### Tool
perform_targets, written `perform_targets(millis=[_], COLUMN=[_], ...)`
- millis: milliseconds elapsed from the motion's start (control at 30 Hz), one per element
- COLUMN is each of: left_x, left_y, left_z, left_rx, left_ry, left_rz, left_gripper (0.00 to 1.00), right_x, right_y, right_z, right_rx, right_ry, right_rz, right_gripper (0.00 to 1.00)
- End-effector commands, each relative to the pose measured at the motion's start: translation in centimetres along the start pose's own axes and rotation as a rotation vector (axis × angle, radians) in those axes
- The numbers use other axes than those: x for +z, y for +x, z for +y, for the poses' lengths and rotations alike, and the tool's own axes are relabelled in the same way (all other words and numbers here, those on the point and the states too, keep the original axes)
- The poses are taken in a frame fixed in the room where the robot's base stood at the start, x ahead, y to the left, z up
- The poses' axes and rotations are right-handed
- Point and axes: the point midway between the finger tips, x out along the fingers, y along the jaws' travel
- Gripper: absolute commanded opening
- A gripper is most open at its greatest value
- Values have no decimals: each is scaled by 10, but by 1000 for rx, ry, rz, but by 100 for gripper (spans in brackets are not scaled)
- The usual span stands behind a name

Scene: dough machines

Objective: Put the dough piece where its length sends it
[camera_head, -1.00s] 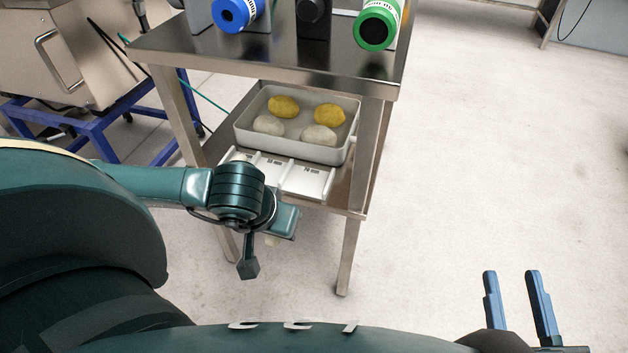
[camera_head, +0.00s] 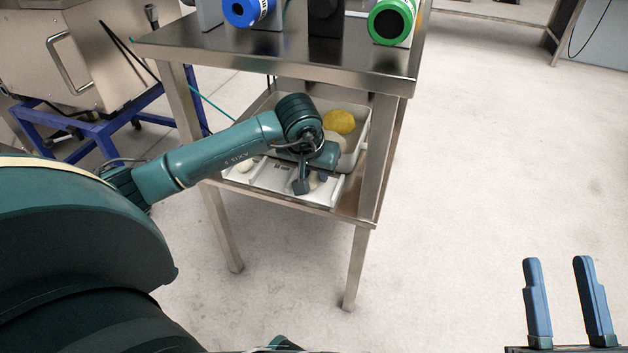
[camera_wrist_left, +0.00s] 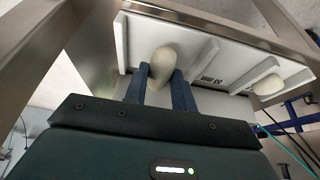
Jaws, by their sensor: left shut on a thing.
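A pale dough piece (camera_wrist_left: 162,66) sits between the fingers of my left gripper (camera_wrist_left: 161,90) in the left wrist view; the gripper is shut on it. In the head view this gripper (camera_head: 312,183) is over the right part of a white board (camera_head: 269,177) with raised dividers and mm labels. The held piece is at the board; whether it touches is unclear. Another pale piece (camera_wrist_left: 268,86) lies in a different lane of the board, also visible in the head view (camera_head: 245,166). My right gripper (camera_head: 566,300) is open and empty at lower right.
The metal table top (camera_head: 280,55) overhangs this shelf, and a table leg (camera_head: 362,240) stands in front. Floor to the right is clear.

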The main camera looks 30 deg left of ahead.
Motion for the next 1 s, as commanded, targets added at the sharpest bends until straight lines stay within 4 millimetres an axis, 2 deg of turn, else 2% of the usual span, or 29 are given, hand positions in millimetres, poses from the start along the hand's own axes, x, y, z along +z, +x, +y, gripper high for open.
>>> perform_targets(millis=[33, 100, 500, 533, 767, 1000], left_x=[6, 7, 8, 8, 8, 8], left_y=[12, 16, 19, 18, 17, 17], left_z=[1, 0, 0, 0, 0, 0], left_rx=[2, 0, -1, -1, 0, 0], left_ry=[0, 0, 1, 1, 1, 0], left_rz=[-3, -1, 1, 1, 1, 1], left_gripper=[4, 4, 4, 28, 47, 48], right_x=[-1, -5, -8, -10, -10, -11], right_y=[1, 3, 5, 6, 6, 6], right_z=[1, 2, 4, 4, 4, 4], right_rx=[-5, -8, -10, -10, -10, -10], right_ry=[-24, -42, -56, -58, -57, -57], right_rz=[35, 62, 84, 88, 87, 85], right_gripper=[36, 36, 36, 36, 36, 36])
